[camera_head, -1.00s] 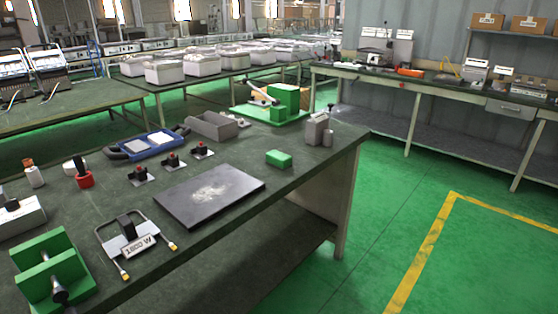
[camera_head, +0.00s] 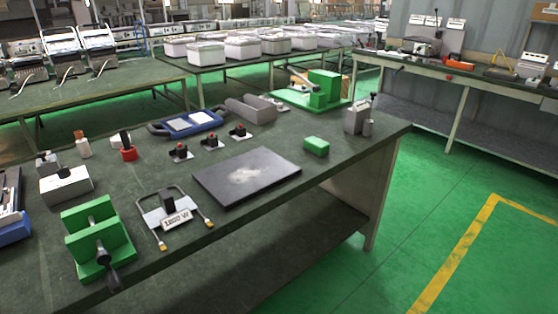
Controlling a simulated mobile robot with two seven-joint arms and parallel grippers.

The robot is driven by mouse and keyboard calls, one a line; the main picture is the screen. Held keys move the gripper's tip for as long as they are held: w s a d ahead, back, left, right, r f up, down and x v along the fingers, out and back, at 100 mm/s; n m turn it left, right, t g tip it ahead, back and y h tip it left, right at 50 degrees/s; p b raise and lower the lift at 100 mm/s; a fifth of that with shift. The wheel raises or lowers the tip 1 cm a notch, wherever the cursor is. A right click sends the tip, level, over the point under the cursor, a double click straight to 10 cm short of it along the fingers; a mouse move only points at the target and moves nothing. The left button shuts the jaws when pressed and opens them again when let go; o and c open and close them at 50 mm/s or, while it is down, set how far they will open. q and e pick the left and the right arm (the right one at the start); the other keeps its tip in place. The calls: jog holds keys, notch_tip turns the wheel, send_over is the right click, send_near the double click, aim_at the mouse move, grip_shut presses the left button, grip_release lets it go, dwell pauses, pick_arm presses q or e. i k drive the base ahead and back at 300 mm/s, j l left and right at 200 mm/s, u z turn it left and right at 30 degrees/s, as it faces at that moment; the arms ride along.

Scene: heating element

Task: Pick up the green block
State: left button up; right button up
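The small green block (camera_head: 316,146) lies on the dark green workbench (camera_head: 345,160), right of the black plate (camera_head: 247,177) and near the bench's right end. Nothing touches it, and its top and front side are in plain view. Neither of my grippers shows in the head view.
A grey metal fixture (camera_head: 358,118) stands right of the block, and a green press (camera_head: 318,92) stands behind it. A heating element (camera_head: 172,215) marked 1200 W and a green vise (camera_head: 97,237) are at the front left. Open green floor (camera_head: 450,190) lies to the right.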

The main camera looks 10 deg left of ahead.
aim_at(316, 145)
jog(key=i+l+u, duration=0.15)
jog(key=i+l, duration=0.15)
jog(key=i+l+u, duration=0.35)
jog(key=l, duration=0.4)
jog(key=i+l+u, duration=0.15)
jog(key=i+l, duration=0.2)
jog(key=i+l+u, duration=0.15)
jog(key=l, duration=0.35)
